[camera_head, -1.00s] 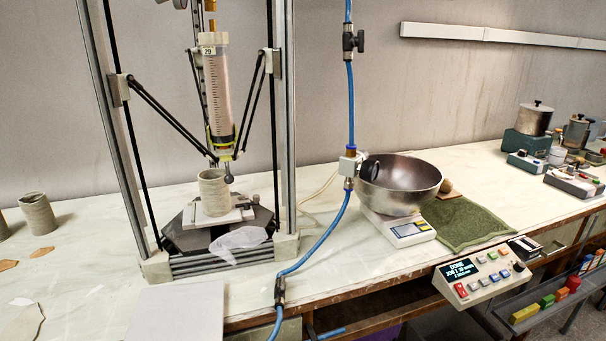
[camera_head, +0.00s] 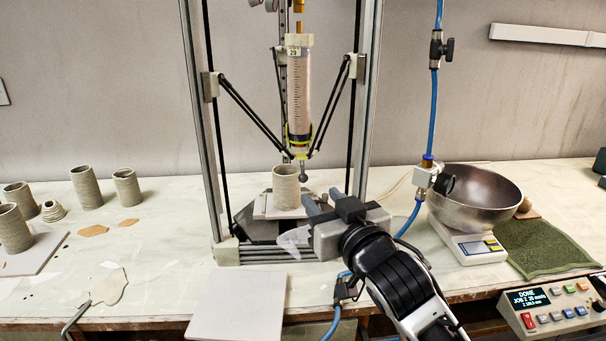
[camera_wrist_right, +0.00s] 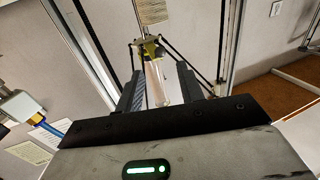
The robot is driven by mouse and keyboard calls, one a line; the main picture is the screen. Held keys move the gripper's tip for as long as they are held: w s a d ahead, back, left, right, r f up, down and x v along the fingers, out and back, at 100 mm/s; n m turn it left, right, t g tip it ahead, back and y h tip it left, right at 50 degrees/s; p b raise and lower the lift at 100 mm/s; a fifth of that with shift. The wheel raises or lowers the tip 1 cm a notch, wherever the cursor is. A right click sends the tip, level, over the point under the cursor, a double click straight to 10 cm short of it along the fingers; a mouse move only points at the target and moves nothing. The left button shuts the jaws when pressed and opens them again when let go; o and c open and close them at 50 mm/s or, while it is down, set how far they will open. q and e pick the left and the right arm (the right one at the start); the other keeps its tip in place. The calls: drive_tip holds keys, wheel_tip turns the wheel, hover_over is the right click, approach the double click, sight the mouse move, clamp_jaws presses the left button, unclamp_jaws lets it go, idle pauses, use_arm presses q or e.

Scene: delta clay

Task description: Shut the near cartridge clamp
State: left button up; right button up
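The clear cartridge (camera_head: 298,90), labelled 29, hangs upright in the printer frame. A yellow-green fitting (camera_head: 299,139) sits around its lower end; I cannot tell if this is the near clamp, or whether it is open or shut. My right gripper (camera_head: 321,197) is open and empty, in front of the frame, below and right of the cartridge. In the right wrist view the two fingers (camera_wrist_right: 160,82) stand apart, with the clear cartridge (camera_wrist_right: 157,80) and yellow fitting (camera_wrist_right: 150,49) beyond the gap. My left gripper is not in view.
A clay cylinder (camera_head: 286,187) stands on the print bed under the nozzle. A blue hose (camera_head: 433,110) with valves and a steel bowl (camera_head: 480,197) on a scale stand right. Several clay pots are at left. A pale board (camera_head: 238,304) lies in front.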

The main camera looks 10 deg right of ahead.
sight(305, 180)
drive_tip(key=p+x, duration=0.1)
drive_tip(key=x, duration=0.8)
drive_tip(key=shift+w+a, duration=0.1)
drive_tip(key=shift+w, duration=0.2)
drive_tip(key=shift+c, duration=0.4)
clamp_jaws()
